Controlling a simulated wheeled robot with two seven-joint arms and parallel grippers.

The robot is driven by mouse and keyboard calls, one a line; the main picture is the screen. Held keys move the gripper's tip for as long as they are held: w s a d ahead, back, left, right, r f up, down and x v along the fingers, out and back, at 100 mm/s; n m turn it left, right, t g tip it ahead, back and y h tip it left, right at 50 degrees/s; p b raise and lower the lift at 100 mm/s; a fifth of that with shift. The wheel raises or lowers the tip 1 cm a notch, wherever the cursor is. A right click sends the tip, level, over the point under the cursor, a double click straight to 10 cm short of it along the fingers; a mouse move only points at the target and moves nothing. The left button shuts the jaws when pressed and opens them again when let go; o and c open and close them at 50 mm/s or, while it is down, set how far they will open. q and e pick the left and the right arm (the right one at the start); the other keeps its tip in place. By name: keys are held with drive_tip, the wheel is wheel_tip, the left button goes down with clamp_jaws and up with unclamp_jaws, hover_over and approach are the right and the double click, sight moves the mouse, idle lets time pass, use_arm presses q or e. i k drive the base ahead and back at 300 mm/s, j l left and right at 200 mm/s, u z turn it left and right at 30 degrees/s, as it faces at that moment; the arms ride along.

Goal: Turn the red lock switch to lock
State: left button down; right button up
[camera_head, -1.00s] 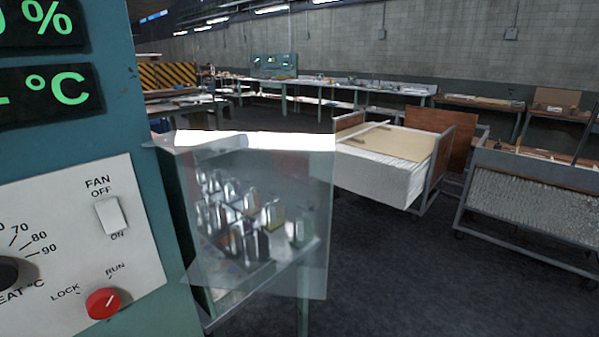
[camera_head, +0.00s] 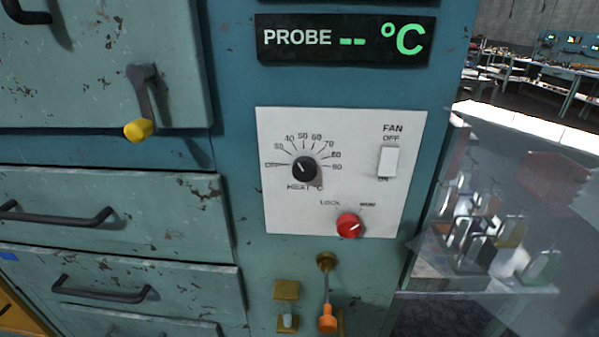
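The red lock switch (camera_head: 349,225) is a round knob low on the white control panel (camera_head: 285,222) of a teal cabinet. The label LOCK is printed up and left of it, and a smaller label, blurred now, is up and right. A pale mark on the knob slants toward the upper right, on the side away from LOCK. Neither of my grippers shows in the head view.
The panel also bears a black heat dial (camera_head: 305,169) and a white fan switch (camera_head: 388,161). An orange-tipped lever (camera_head: 327,318) hangs below. A yellow-tipped handle (camera_head: 138,130) and drawers (camera_head: 110,215) are at left. A transparent case (camera_head: 500,215) stands at right.

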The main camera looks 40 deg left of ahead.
sight(348, 226)
drive_tip(key=u, duration=0.95)
